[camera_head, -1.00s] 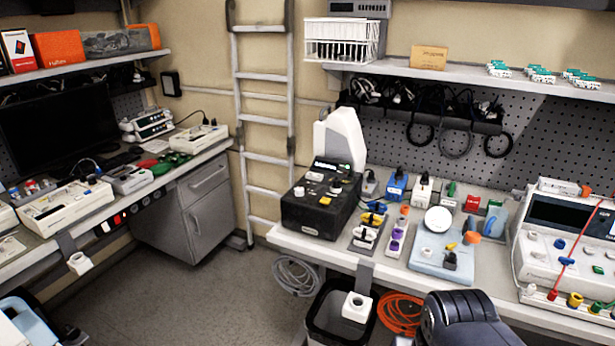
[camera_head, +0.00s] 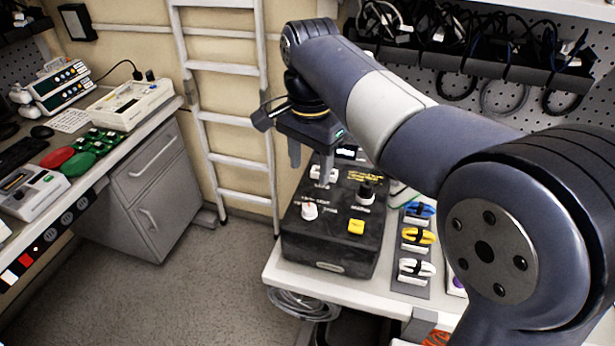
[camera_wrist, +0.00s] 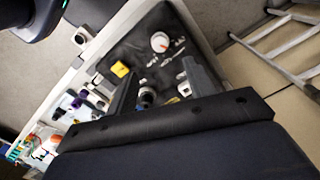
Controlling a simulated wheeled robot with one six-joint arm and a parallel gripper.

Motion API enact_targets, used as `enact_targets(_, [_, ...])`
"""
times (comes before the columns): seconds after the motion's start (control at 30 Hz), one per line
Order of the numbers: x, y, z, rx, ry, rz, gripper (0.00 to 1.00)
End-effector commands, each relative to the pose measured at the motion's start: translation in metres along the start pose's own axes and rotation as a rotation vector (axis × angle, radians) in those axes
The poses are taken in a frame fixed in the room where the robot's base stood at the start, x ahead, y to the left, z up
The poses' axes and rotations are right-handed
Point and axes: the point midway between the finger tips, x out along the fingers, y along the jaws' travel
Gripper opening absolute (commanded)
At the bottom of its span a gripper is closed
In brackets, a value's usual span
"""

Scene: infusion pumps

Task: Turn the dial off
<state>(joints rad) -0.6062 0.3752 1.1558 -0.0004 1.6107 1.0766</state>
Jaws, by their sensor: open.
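The black control box (camera_head: 330,250) stands on the bench end. My gripper (camera_head: 311,165) is open and empty, pointing down above the back left of the box, behind the white dial. In the wrist view the dial (camera_wrist: 160,41) lies just beyond my fingertips (camera_wrist: 162,68), apart from them. Small labels on the box are unreadable.
Blue, yellow and white cable clips (camera_head: 417,237) sit on the bench right of the box. A metal ladder (camera_head: 240,120) leans on the wall behind. Another bench with devices (camera_head: 130,105) is at left. The floor between is clear.

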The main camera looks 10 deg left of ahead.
Motion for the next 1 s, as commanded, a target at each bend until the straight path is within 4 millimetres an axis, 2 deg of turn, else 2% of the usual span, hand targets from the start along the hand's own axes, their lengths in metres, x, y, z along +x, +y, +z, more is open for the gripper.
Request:
enact_targets(0.17, [0.015,-0.001,0.001,0.002,-0.002,0.004,0.51])
enact_targets(0.4, [0.060,-0.001,0.001,0.002,-0.003,0.004,0.51])
enact_targets(0.6, [0.092,-0.001,0.001,0.002,-0.002,0.002,0.51])
enact_targets(0.8, [0.106,-0.001,0.001,0.002,0.000,0.000,0.51])
enact_targets(1.0, [0.107,-0.001,0.001,0.002,0.000,0.000,0.51])
